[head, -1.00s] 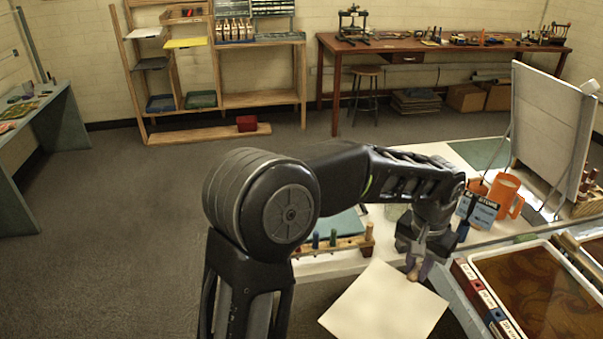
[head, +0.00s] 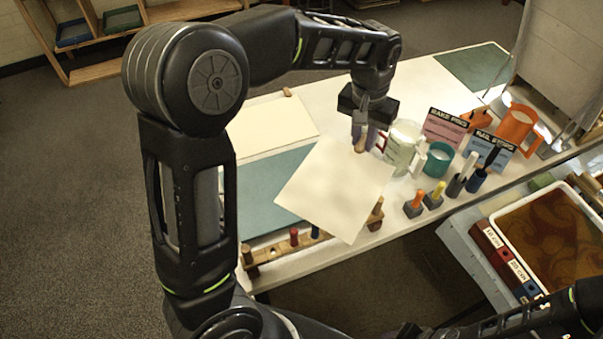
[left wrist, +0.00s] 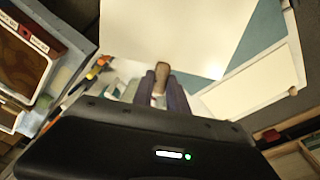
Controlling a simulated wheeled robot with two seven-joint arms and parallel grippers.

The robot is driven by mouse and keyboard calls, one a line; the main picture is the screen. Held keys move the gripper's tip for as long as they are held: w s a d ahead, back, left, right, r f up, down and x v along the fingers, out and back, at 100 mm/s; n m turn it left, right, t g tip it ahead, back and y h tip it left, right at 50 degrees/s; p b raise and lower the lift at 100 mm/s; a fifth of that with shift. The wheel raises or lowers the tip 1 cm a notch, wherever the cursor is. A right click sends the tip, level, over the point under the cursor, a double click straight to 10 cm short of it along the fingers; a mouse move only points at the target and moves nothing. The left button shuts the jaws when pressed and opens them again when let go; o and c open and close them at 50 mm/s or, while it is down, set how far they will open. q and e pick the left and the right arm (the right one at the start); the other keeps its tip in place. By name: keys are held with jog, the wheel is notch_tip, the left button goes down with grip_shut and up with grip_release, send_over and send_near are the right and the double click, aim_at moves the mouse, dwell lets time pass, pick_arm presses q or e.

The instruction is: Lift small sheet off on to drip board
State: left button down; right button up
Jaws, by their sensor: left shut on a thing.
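A small cream sheet (head: 330,190) hangs from my left gripper (head: 362,138), which is shut on the wooden tab at its far edge. It is held over the white bench, covering part of a teal mat (head: 272,180) and a peg rail. In the left wrist view the sheet (left wrist: 175,30) spreads out beyond the wooden tab (left wrist: 160,78) between the fingers. Its plain face is up; its underside is hidden. A marbling tray (head: 497,231) with brown and orange swirls stands at the right. A pale tilted board (head: 572,50) stands behind it. My right gripper is out of view.
Another cream sheet (head: 270,125) with a wooden knob lies on the bench at left. A glass jug (head: 402,150), a teal cup (head: 437,160), an orange jug (head: 516,130) and small cards stand close right of the gripper. A second teal mat (head: 475,68) lies clear at the back.

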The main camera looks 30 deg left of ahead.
aim_at(336, 151)
pick_arm(q)
jog(key=shift+d, duration=0.1)
